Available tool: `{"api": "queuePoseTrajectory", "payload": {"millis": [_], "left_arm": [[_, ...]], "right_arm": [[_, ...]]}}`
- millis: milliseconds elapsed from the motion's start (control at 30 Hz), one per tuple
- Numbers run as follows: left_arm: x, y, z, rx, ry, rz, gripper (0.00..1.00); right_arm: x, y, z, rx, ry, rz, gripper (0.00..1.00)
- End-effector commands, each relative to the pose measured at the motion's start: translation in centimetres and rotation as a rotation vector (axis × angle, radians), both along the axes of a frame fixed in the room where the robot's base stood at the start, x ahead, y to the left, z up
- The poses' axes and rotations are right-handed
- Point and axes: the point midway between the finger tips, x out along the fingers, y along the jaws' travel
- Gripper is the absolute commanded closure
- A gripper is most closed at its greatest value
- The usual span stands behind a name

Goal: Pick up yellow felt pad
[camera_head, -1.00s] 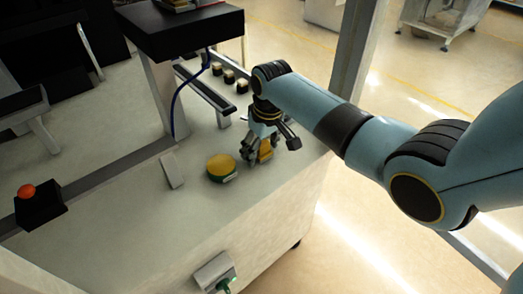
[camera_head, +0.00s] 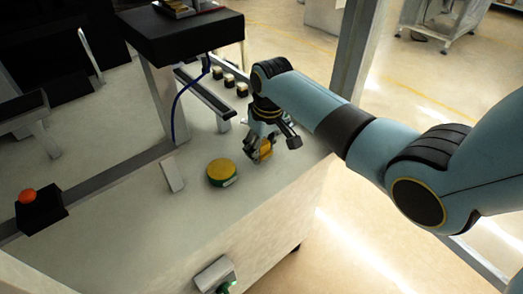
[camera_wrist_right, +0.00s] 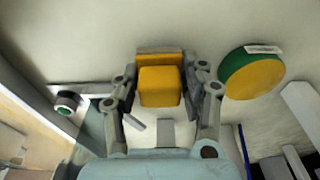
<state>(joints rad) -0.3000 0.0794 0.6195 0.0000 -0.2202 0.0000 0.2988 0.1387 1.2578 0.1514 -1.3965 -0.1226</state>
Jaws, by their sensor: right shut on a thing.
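The yellow felt pad (camera_wrist_right: 160,86) is a block-like yellow piece with a tan-brown strip along its upper edge in the wrist view. It sits between the fingers of my right gripper (camera_wrist_right: 163,92), which is shut on it. In the head view my right gripper (camera_head: 260,150) is over the right part of the white bench, and the yellow pad (camera_head: 266,149) shows partly behind its fingers. I cannot tell whether the pad touches the bench. My left gripper is not in view.
A round yellow-topped green piece (camera_head: 222,172) with a pale label lies just left of the gripper. Several small dark blocks with light tops (camera_head: 229,80) stand behind, beside a dark rail (camera_head: 203,93). A red-orange button (camera_head: 27,196) is at left. The front bench top is clear.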

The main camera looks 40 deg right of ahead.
Motion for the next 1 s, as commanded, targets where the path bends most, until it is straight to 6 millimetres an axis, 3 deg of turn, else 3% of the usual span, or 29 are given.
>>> {"api": "queuePoseTrajectory", "payload": {"millis": [133, 500, 700, 1000], "left_arm": [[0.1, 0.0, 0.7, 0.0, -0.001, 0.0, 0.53], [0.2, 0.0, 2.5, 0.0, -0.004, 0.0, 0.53], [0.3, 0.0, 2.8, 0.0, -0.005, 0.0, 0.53], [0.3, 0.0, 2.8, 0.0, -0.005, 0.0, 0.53]], "right_arm": [[0.1, -0.1, 3.1, -0.002, -0.005, 0.001, 0.9], [-7.9, -3.6, 7.7, -0.004, 0.0, 0.001, 0.9], [-10.1, -4.5, 9.1, -0.002, -0.001, 0.001, 0.9], [-10.7, -4.7, 9.5, 0.001, -0.001, 0.0, 0.9]]}}
